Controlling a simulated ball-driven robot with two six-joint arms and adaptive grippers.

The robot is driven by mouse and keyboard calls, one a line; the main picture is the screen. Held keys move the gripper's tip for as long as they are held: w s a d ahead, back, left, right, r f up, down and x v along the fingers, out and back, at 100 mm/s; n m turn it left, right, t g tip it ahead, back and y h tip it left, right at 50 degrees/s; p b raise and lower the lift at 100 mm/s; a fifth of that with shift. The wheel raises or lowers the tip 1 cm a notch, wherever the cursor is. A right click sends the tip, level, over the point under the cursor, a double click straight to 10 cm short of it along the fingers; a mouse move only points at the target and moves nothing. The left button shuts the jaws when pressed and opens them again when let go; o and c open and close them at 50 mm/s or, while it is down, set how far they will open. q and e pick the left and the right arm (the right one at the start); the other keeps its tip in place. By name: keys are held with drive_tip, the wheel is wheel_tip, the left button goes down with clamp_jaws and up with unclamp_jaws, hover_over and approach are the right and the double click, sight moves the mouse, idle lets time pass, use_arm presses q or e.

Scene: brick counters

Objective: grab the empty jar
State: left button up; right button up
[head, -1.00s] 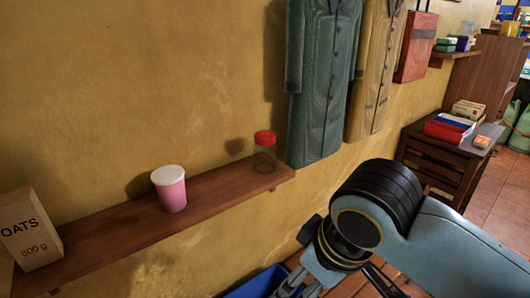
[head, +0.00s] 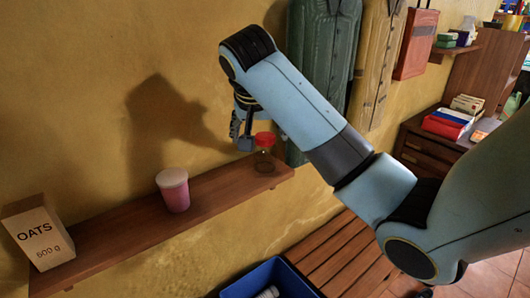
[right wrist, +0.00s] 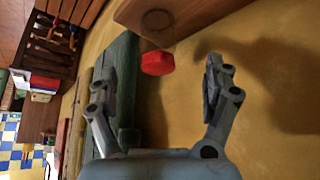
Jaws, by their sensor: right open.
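The empty jar (head: 264,163) is clear glass with a red lid and stands upright at the right end of a wooden wall shelf (head: 225,185). My right gripper (head: 242,131) is open at the jar's upper left in the head view, with its fingers near the lid. In the right wrist view, the red lid (right wrist: 157,64) lies between the two spread fingers of my right gripper (right wrist: 163,82), ahead of the palm. I cannot tell whether a finger touches it. My left gripper is not in view.
A pink cup with a pale lid (head: 173,190) and an oats box (head: 39,233) stand farther left on the shelf. Coats (head: 325,60) hang just right of the jar. A blue crate (head: 297,279) and a slatted bench (head: 335,255) are below.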

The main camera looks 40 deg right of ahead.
sight(265, 148)
drive_tip(key=x, duration=0.5)
drive_tip(key=shift+w+d, duration=0.25)
drive_tip(key=x, duration=0.2)
drive_tip(key=p+x, duration=0.1)
drive_tip(key=x, duration=0.2)
drive_tip(key=shift+w+d, duration=0.1)
drive_tip(key=shift+d, duration=0.3)
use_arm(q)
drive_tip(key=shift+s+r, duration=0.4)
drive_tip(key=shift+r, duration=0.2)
use_arm(e)
drive_tip(key=c, duration=1.4)
drive_tip(key=shift+r, duration=0.2)
